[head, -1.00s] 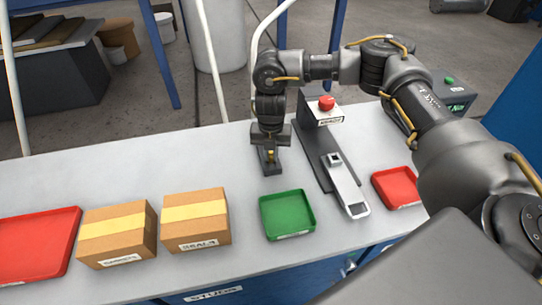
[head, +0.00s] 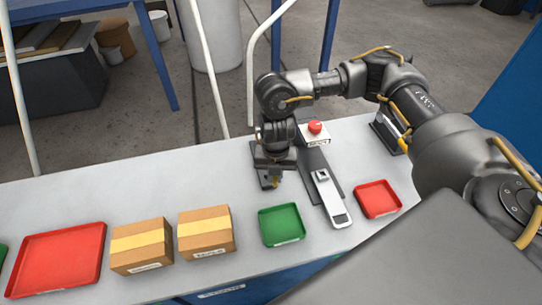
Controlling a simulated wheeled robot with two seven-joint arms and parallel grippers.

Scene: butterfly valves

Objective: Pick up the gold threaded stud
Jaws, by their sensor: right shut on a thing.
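My right gripper (head: 275,175) points down over the table, left of the dark plate and above the green tray. It is shut on the gold threaded stud (head: 276,183), of which only a small gold end shows below the fingers. A small dark block (head: 262,180) stands on the table just behind and left of the gripper; the stud looks in front of it, but I cannot tell how much they are apart. My left gripper is out of view.
A green tray (head: 281,226) lies just in front of the gripper. A dark plate with a light metal bar (head: 328,200), a red button box (head: 315,131) and a small red tray (head: 378,199) are to its right. Two cardboard boxes (head: 141,245) (head: 206,231) and a large red tray (head: 58,260) are left.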

